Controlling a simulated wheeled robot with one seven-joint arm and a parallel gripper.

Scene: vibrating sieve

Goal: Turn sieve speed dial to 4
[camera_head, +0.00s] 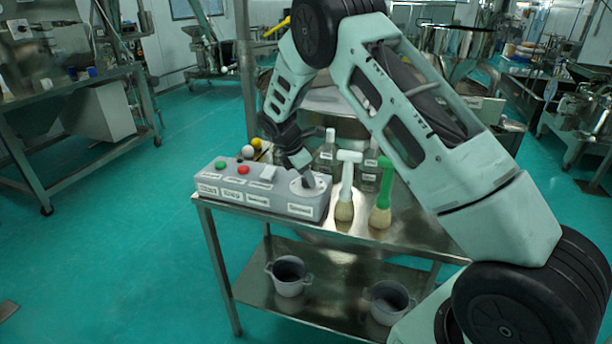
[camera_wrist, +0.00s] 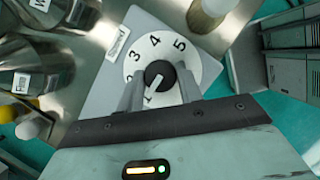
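The sieve speed dial shows in the wrist view as a white disc (camera_wrist: 201,62) with black numbers 1 to 5 around a black knob (camera_wrist: 158,73). The knob's white pointer line points down-left, toward the 1, which is partly hidden beside the left finger. My gripper (camera_wrist: 160,82) has one finger on each side of the knob, close against it with no clear gap. In the head view, my gripper (camera_head: 306,180) reaches down onto the dial at the right end of the grey control box (camera_head: 262,203).
The box also carries a green button (camera_head: 220,165) and a red button (camera_head: 243,170). A white-handled brush (camera_head: 347,185) and a green-handled brush (camera_head: 382,193) stand just right of the box. Labelled bottles (camera_head: 327,157) stand behind. Grey pots (camera_head: 288,276) sit on the lower shelf.

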